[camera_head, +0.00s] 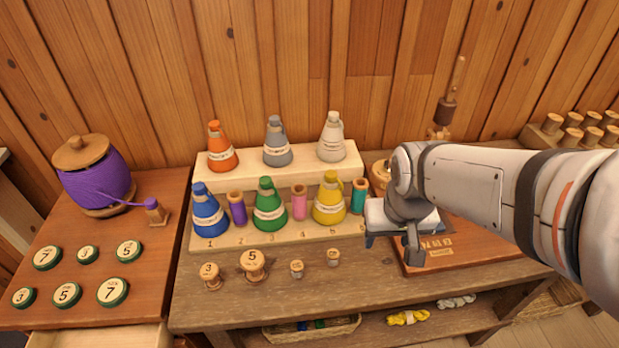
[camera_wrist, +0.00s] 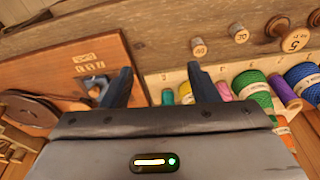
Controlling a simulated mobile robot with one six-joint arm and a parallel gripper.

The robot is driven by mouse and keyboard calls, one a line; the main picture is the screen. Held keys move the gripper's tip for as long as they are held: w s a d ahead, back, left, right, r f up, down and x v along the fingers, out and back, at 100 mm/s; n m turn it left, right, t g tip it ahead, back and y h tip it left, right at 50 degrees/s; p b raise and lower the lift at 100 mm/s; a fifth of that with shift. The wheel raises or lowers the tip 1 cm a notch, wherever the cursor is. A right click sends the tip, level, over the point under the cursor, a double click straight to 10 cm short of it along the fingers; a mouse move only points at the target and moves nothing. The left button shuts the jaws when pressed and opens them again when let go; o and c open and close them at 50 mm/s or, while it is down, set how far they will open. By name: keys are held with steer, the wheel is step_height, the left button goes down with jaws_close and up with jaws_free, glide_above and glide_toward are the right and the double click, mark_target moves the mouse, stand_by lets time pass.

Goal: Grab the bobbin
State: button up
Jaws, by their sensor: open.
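Several spools could be the bobbin. Narrow thread-wound ones stand between the cones on a stepped wooden rack (camera_head: 287,240): purple (camera_head: 237,208), pink (camera_head: 299,203) and teal (camera_head: 358,197). Bare wooden spools stand in front: a numbered one (camera_head: 211,276), a wider one marked 5 (camera_head: 254,266), and two small ones (camera_head: 296,268) (camera_head: 333,257). A large spool of purple yarn (camera_head: 95,180) stands on the left table. My gripper (camera_head: 414,252) is open and empty, above the bench right of the rack. In the wrist view the teal bobbin (camera_wrist: 168,97) shows between the fingers (camera_wrist: 160,88), farther off.
Orange, grey and white cones stand on the rack's upper step; blue (camera_head: 208,214), green (camera_head: 269,206) and yellow cones on the lower. A reddish wooden board (camera_head: 450,258) lies under my arm. Round numbered discs (camera_head: 67,294) lie on the left table.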

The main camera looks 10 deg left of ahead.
steer(key=w+a+f+n, duration=0.2)
steer(key=a+f, duration=0.2)
steer(key=a, duration=0.4)
steer(key=n+g+p, duration=0.1)
glide_above(297, 266)
steer(key=s, duration=0.2)
steer(key=f, duration=0.8)
steer(key=shift+w+d+f, duration=0.15)
steer(key=shift+d+f, duration=0.1)
steer(key=shift+f, duration=0.1)
steer(key=shift+w+a+f+p, duration=0.15)
steer(key=shift+w+f, duration=0.15)
steer(key=shift+f, duration=0.65)
steer(key=shift+w+f+p, duration=0.1)
steer(key=shift+w+f, duration=0.15)
steer(key=shift+f, duration=0.75)
steer(key=shift+w+a+f+p, duration=0.15)
steer(key=shift+w+f, duration=0.15)
steer(key=shift+f, duration=0.65)
steer(key=shift+c, duration=0.4)
steer(key=c, duration=1)
steer(key=shift+o, duration=0.2)
steer(key=shift+r, duration=0.1)
